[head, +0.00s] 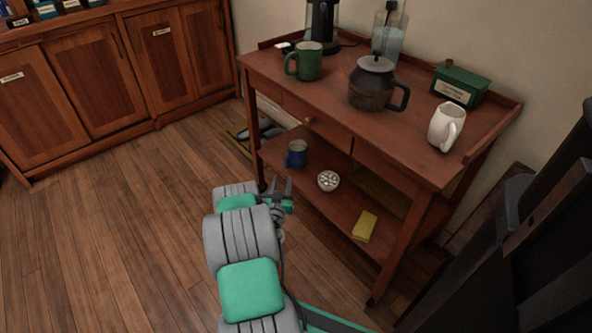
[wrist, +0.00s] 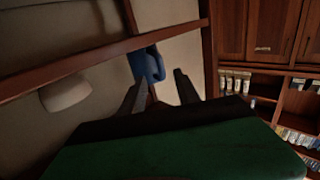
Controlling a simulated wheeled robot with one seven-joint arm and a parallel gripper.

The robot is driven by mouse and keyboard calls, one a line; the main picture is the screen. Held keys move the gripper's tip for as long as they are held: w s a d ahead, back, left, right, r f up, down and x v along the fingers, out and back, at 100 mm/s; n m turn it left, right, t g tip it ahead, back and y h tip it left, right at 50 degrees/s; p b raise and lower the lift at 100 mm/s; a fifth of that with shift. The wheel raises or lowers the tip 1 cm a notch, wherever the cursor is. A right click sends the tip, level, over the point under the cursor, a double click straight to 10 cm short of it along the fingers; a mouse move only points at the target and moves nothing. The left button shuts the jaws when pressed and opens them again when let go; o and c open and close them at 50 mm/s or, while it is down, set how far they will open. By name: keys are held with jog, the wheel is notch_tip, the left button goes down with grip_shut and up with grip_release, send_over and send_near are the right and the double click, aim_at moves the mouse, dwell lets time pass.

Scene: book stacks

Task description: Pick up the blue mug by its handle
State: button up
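The blue mug (head: 297,152) stands upright on the lower shelf of the wooden cart, near its left end. Its handle faces left and toward me in the head view. My gripper (head: 283,186) is in front of the shelf, just short of the mug. In the wrist view the blue mug (wrist: 146,64) shows beyond my gripper (wrist: 158,84), whose two dark fingers stand apart. Nothing is seen held, and the mug looks clear of the fingers. The exact gap to the handle is hard to judge.
The cart's lower shelf (head: 312,202) also holds a white bowl (head: 328,181) and a yellow sponge-like block (head: 364,226). The cart's top (head: 330,93) overhangs the mug. A green mug (head: 308,62), dark teapot (head: 371,84) and white pitcher (head: 446,127) stand above. Floor at left is clear.

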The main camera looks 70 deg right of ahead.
aim_at(286, 165)
jog(key=b+x, duration=0.2)
jog(key=x, duration=0.5)
jog(key=shift+d+r, duration=0.1)
jog(key=shift+d, duration=0.2)
grip_shut()
jog(key=shift+r, duration=0.1)
dwell(0.9)
